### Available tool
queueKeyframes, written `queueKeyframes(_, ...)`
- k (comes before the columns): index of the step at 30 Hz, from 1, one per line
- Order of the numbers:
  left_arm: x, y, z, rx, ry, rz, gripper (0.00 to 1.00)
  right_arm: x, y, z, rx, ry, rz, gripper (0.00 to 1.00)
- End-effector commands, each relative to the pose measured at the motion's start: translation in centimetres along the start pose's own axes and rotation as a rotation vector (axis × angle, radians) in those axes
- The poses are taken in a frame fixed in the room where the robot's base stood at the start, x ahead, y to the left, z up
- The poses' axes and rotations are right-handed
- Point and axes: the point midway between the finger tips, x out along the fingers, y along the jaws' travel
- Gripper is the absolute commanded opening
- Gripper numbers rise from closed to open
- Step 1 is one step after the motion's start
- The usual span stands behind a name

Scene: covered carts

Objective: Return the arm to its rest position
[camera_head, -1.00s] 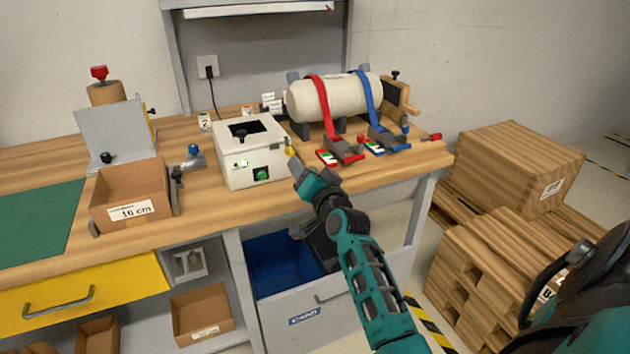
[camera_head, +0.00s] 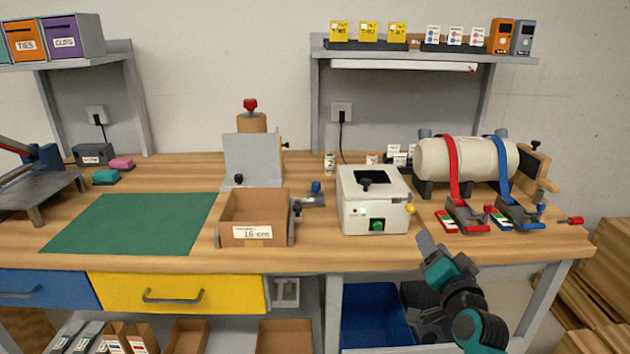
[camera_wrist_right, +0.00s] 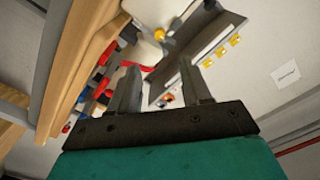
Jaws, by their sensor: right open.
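My right gripper (camera_head: 428,243) is in front of the workbench's front edge in the head view, below the white box and the red strap's buckle. Its two fingers show in the right wrist view (camera_wrist_right: 163,90), spread apart with nothing between them. The right arm comes up from the bottom right of the head view. My left gripper is not in the head view.
The wooden workbench (camera_head: 320,262) carries a white box (camera_head: 375,215), a strapped cream cylinder (camera_head: 465,160), a cardboard bin (camera_head: 252,218) and a green mat (camera_head: 130,222). A blue bin (camera_head: 375,322) sits below the top. Pallets (camera_head: 600,290) stand at right.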

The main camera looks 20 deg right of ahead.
Motion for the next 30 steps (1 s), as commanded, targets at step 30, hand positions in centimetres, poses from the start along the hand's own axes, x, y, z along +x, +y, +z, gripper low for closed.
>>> queueKeyframes(30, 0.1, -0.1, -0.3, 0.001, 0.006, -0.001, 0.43, -24.6, 2.7, 25.4, -0.818, -0.723, -0.212, 0.48)
